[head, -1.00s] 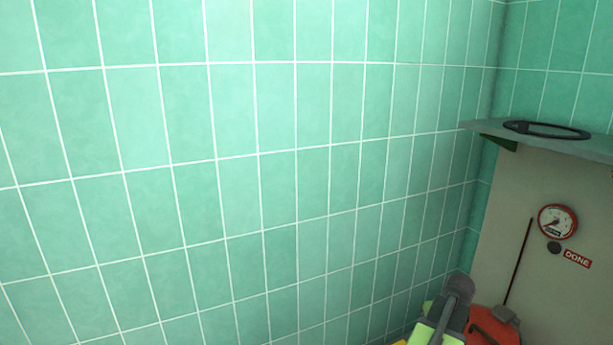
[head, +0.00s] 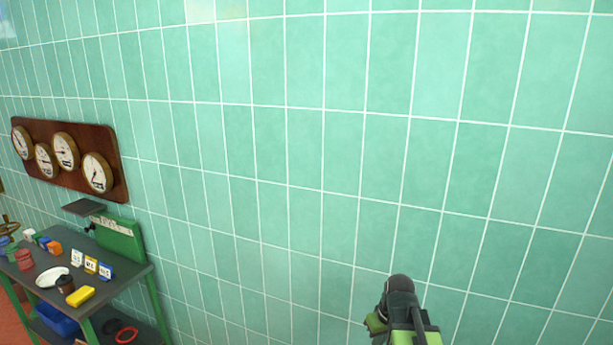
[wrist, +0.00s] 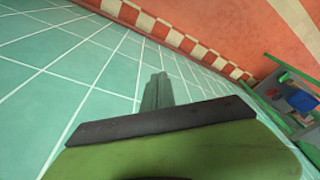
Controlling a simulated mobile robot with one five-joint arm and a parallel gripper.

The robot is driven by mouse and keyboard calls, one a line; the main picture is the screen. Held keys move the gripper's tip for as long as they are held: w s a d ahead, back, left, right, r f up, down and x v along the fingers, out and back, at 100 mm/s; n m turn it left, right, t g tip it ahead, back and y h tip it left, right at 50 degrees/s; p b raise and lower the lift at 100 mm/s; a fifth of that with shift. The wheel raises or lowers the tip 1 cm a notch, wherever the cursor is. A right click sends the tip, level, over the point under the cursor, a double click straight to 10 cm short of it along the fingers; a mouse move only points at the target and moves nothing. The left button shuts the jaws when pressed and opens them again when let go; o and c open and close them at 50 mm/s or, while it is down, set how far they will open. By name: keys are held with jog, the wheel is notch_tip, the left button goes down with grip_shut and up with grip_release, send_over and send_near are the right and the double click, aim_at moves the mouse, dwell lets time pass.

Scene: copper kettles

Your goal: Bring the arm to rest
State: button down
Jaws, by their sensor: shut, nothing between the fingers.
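My gripper (wrist: 156,92) shows in the wrist view as a narrow grey-green pair of fingers beyond a dark plate and a green body. The fingers are together and nothing is held between them. Beyond them are teal tiles and a red and white checkered border. In the head view, part of my green and dark grey arm (head: 405,315) shows at the bottom, right of centre, in front of the tiled wall. The gripper's fingertips cannot be made out there.
A green-legged workbench (head: 125,277) stands at lower left in the head view, with a yellow block (head: 80,296), a white plate (head: 52,277) and several small items. A wooden board with dials (head: 110,150) hangs above. The tiled wall (head: 300,140) around my arm is bare.

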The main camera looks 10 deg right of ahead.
jog(key=s+a+f+m+g, duration=0.1)
jog(key=s+a, duration=0.1)
jog(key=a, duration=0.3)
jog(key=s+a+f+m+g+b, duration=0.1)
jog(key=s+a, duration=0.2)
jog(key=a, duration=0.2)
jog(key=shift+s+a+h, duration=0.3)
jog(key=shift+s+a, duration=0.05)
jog(key=shift+a, duration=0.05)
